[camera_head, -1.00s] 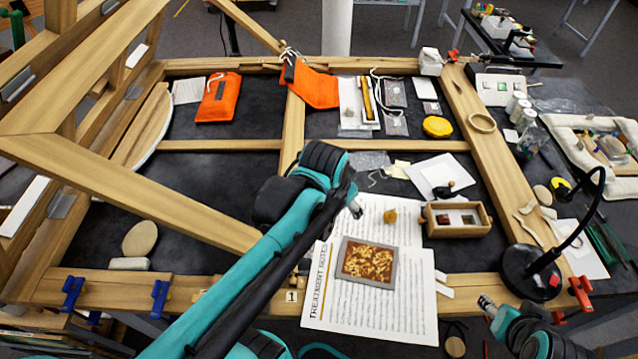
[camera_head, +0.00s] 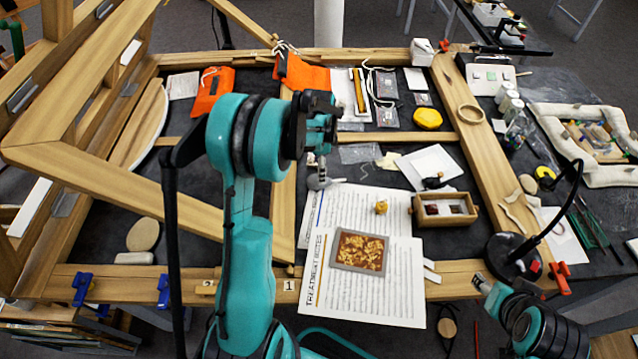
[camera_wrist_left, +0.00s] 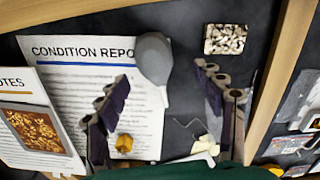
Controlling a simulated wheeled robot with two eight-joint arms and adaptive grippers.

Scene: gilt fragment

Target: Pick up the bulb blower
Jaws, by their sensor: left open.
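The bulb blower is a grey rubber bulb with a pale nozzle. In the left wrist view the bulb blower (camera_wrist_left: 153,58) lies on the edge of the condition report sheet (camera_wrist_left: 85,52), ahead of and between my open left fingers, apart from both. In the head view the bulb blower (camera_head: 317,183) shows partly, just below my left gripper (camera_head: 318,158), whose arm covers part of the area. My left gripper (camera_wrist_left: 163,100) is empty in its wrist view. My right gripper (camera_head: 480,284) is low at the right, near the bench's front edge; its jaws are too small to read.
An ochre lump (camera_head: 381,207) and a framed gilt fragment (camera_head: 360,250) lie on the papers. A wooden box (camera_head: 445,209) stands to their right. Wooden beams (camera_head: 283,220) border the dark panel.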

